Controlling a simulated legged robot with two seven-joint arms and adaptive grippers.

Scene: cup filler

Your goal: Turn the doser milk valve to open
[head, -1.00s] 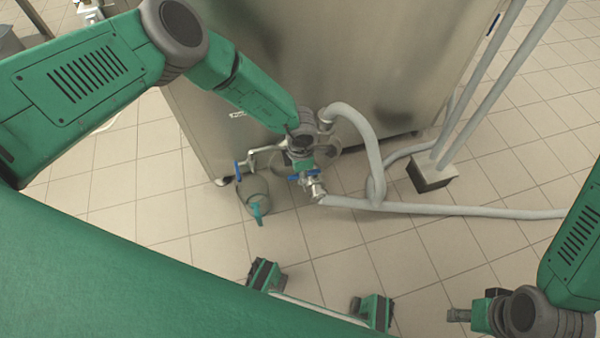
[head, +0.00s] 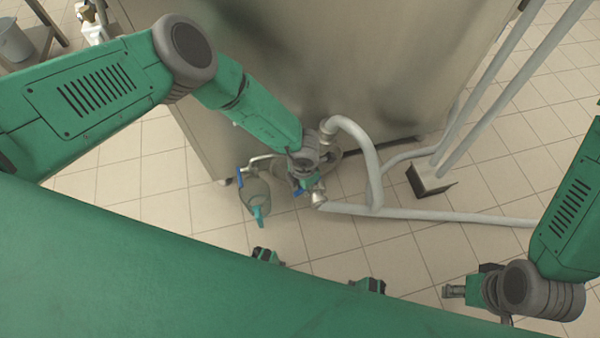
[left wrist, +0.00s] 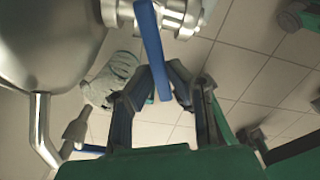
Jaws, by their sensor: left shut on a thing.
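The valve that my left gripper (head: 302,184) is at has a flat blue handle (head: 297,191) and a metal pipe fitting (head: 317,198), low beside the steel machine. In the left wrist view the blue handle (left wrist: 151,42) runs down from the metal fitting (left wrist: 178,17) to between my left fingertips (left wrist: 168,82), which are closed on its end. My arm partly hides the valve in the head view. My right gripper (head: 455,292) is at the lower right, away from the valve; its finger gap cannot be made out.
The steel machine (head: 300,70) fills the back. A second blue handle (head: 240,176) sits left of the valve, above a grey container with a teal handle (head: 260,213). Grey hoses (head: 430,212) run right along the floor past a pipe foot (head: 430,179). Tiled floor is open in front.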

